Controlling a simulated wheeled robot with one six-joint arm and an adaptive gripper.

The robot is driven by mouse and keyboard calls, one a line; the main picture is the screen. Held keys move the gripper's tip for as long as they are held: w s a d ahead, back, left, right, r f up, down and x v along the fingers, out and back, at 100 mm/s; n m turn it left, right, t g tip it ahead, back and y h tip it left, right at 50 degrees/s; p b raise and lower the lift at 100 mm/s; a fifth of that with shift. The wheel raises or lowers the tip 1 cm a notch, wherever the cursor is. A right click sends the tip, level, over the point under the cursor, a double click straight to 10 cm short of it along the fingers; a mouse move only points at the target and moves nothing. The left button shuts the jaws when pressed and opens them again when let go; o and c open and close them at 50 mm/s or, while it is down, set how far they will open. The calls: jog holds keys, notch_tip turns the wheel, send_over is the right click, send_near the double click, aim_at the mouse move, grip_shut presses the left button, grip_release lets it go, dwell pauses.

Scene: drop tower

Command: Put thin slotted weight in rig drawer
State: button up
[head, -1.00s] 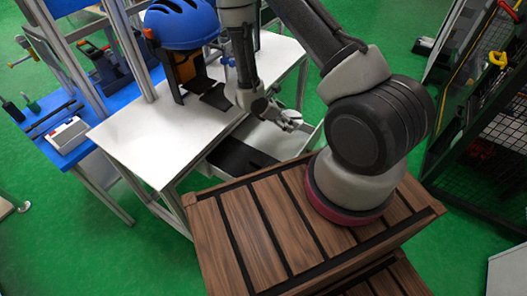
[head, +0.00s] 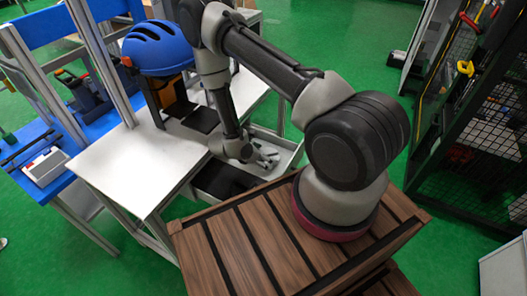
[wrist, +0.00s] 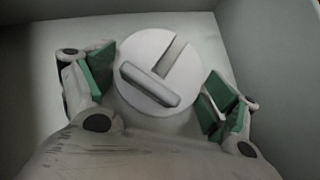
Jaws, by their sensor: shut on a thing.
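The thin slotted weight (wrist: 165,50) is a pale grey disc with a slot cut in from its edge and a raised bar across its face. In the wrist view it sits between the green pads of my gripper (wrist: 160,88), which is shut on it. The open rig drawer (head: 291,162) sticks out beside the white table in the head view. My gripper (head: 266,158) points down within the drawer's outline. Pale drawer walls (wrist: 275,50) surround it in the wrist view. The weight cannot be made out in the head view. I cannot tell whether it touches the drawer floor.
The white table (head: 125,165) carries a blue helmet (head: 158,45) on a stand. A dark section (head: 222,180) fills the drawer's near-left part. A slatted wooden top (head: 245,245) lies under my arm base. A black mesh rack (head: 480,130) stands at right, with green floor between.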

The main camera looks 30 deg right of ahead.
jog(key=shift+f, duration=0.1)
jog(key=o, duration=1.7)
jog(key=shift+c, duration=0.2)
jog(key=v, duration=1.2)
jog(key=shift+d, duration=0.1)
